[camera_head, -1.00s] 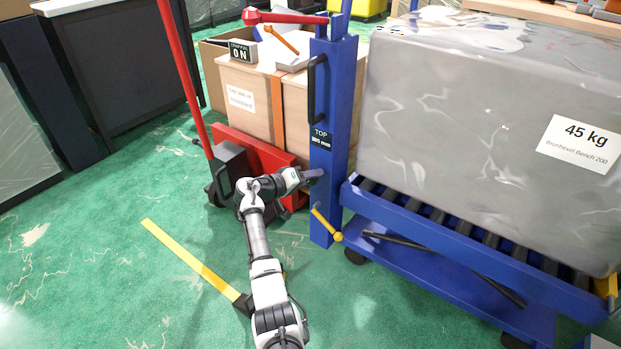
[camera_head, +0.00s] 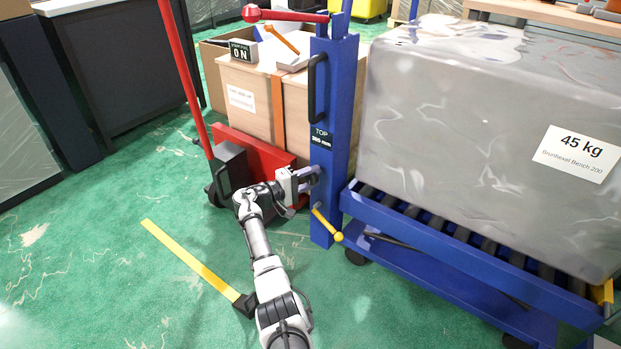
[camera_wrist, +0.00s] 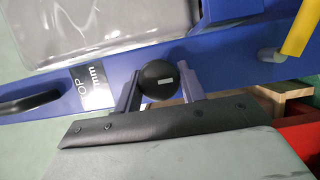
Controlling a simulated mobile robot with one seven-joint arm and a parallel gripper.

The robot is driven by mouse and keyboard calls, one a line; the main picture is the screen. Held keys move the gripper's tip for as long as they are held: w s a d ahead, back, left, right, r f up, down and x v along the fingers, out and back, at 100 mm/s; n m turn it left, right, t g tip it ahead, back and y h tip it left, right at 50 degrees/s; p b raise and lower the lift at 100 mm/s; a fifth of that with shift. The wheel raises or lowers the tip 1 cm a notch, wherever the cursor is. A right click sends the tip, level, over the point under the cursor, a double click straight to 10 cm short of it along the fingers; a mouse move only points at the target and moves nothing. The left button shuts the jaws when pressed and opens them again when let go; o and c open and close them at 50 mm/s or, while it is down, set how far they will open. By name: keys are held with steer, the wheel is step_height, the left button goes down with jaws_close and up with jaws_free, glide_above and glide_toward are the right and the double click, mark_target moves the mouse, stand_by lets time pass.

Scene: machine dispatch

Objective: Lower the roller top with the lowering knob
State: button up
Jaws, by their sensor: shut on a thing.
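The black round lowering knob (camera_wrist: 157,80) sits between the two fingers of my gripper (camera_wrist: 158,84) in the wrist view, on the face of the blue post. My gripper is shut on it; in the head view the gripper (camera_head: 310,178) is against the blue post (camera_head: 322,150) and hides the knob. The post carries a "TOP" display (camera_head: 321,138), its number too small to read surely. The roller top (camera_head: 455,245) is a blue frame with dark rollers. It bears a large grey wrapped load (camera_head: 440,130) labelled 45 kg.
A yellow-tipped lever (camera_head: 328,226) sticks out of the post below my gripper. A yellow floor strip (camera_head: 190,260) lies on the green floor, which is mostly clear at left.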

stand_by(0.4)
steer(key=o, duration=1)
steer(key=shift+c, duration=0.2)
steer(key=p+v, duration=0.1)
steer(key=v, duration=1.2)
steer(key=shift+a+p, duration=0.35)
steer(key=shift+p, duration=0.05)
steer(key=shift+s+a, duration=0.1)
